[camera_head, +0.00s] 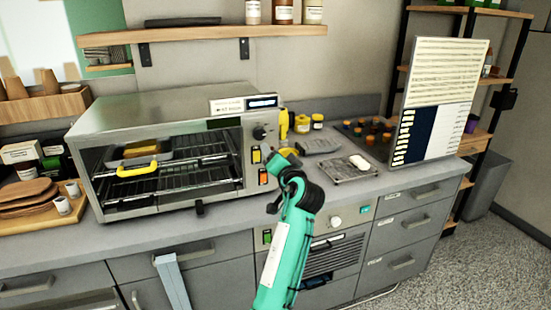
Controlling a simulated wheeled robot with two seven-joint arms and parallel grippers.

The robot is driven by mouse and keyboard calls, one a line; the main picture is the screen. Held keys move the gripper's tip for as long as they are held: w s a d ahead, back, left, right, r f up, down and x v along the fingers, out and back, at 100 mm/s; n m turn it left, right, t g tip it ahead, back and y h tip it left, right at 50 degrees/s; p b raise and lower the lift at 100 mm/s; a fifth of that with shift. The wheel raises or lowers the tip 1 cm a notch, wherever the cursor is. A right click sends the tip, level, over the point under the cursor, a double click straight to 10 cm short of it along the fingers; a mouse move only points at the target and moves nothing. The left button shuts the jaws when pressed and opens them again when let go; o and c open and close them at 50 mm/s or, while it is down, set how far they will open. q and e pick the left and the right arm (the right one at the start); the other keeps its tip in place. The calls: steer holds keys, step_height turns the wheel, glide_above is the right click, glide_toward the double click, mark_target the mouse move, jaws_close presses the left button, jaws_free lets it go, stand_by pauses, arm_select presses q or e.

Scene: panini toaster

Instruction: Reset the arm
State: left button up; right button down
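A teal arm (285,260) comes up from the bottom centre and appears to be my right one. Its far end (284,158) is just in front of the right side of the panini toaster, close to the control panel. The fingers are too small and too covered by the wrist to tell open from shut. My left gripper is not in view. The steel toaster (165,102) stands on the counter with its front open, showing wire racks. A tray with a yellow handle (138,170) sits on the upper rack with food on it.
The grey counter (345,195) has free room along its front edge. Right of the arm are a flat metal plate with a white item (359,162), small jars (317,121) and an upright board (440,95). A wooden tray (30,218) with brown boards stands left.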

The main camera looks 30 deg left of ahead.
stand_by(0.4)
